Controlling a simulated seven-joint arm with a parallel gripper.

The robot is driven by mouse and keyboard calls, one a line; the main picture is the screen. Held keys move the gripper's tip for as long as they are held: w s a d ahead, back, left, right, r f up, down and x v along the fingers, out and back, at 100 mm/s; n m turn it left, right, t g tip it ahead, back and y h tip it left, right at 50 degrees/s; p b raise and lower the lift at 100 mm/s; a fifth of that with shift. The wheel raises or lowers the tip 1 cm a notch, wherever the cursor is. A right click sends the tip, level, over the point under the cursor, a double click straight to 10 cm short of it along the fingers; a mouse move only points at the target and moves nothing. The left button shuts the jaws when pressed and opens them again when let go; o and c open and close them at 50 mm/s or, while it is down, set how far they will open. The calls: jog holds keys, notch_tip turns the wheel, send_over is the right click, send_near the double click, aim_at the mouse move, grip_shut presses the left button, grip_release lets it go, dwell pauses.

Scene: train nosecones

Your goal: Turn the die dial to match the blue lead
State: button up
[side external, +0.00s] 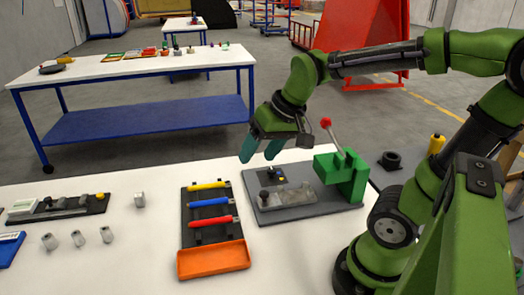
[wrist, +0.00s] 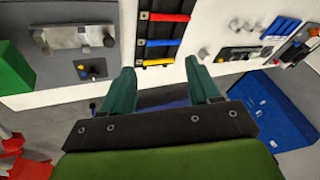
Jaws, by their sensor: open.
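The die dial (side external: 275,173) is a small dark knob on a dark panel with a yellow mark, on the grey base of the green press. In the wrist view the dial (wrist: 92,71) shows with small yellow and blue marks; its exact pointing is too small to tell. The blue lead (side external: 210,202) lies on a black rack between a yellow lead (side external: 207,186) and a red lead (side external: 213,222). My gripper (side external: 258,153) is open and empty, above the table near its far edge. In the wrist view my gripper (wrist: 160,67) has the dial to its left, apart from it.
The green press (side external: 343,175) has a red-knobbed lever (side external: 327,124) rising near my arm. An orange tray (side external: 213,260) adjoins the rack. Grey parts (side external: 78,238) and a dark parts holder (side external: 60,207) lie at left.

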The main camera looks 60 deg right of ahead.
jog(key=w+d+f+n+g+h, duration=0.15)
jog(key=w+d+g, duration=0.25)
jog(key=w+d, duration=0.65)
jog(key=n+g, duration=0.2)
jog(key=g, duration=0.3)
send_over(272, 169)
jog(key=w, duration=0.6)
notch_tip(272, 169, down, 6)
jog(key=shift+w+r+n, duration=0.55)
jog(key=shift+r+n, duration=0.2)
jog(key=shift+r, duration=0.6)
jog(key=shift+g, duration=0.3)
jog(key=x, duration=1.6)
jog(key=shift+s+a+f, duration=0.15)
jog(key=shift+a+f, duration=0.1)
jog(key=shift+f, duration=0.05)
jog(key=shift+c, duration=0.2)
jog(key=c, duration=1)
